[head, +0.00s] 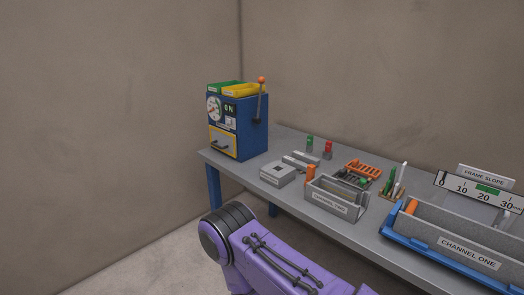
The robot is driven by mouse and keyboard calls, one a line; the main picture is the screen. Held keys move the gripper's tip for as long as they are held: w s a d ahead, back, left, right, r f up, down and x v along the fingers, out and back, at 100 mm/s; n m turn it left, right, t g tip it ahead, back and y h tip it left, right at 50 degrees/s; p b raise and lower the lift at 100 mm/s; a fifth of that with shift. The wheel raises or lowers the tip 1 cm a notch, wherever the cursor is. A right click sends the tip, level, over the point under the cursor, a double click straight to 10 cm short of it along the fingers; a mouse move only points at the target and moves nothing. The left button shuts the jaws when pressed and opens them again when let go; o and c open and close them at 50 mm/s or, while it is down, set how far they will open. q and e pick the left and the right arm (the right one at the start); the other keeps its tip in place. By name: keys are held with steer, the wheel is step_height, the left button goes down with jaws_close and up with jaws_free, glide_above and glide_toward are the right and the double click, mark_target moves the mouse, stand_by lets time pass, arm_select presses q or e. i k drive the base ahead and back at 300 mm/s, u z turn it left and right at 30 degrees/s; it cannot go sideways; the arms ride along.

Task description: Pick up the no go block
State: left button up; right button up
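No label reading "no go" can be made out in the head view. A small red-topped block (328,148) stands upright near the back edge of the workbench (352,234). A similar green-topped block (309,144) stands just to its left. Which one is the no go block I cannot tell for certain from lettering. Neither of my grippers is in view. Only a purple link of one of my arms shows at the bottom, in front of the bench.
A blue machine (250,138) with a lever stands at the bench's left end. A grey box (278,174), a labelled grey bin (330,205), an orange rack (362,170) and a blue-edged Channel One trough (442,242) fill the bench. A Frame Slope scale (485,177) stands right.

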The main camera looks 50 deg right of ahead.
mark_target(328, 153)
steer(key=u, duration=0.2)
steer(key=i, duration=1.7)
steer(key=z, duration=3.1)
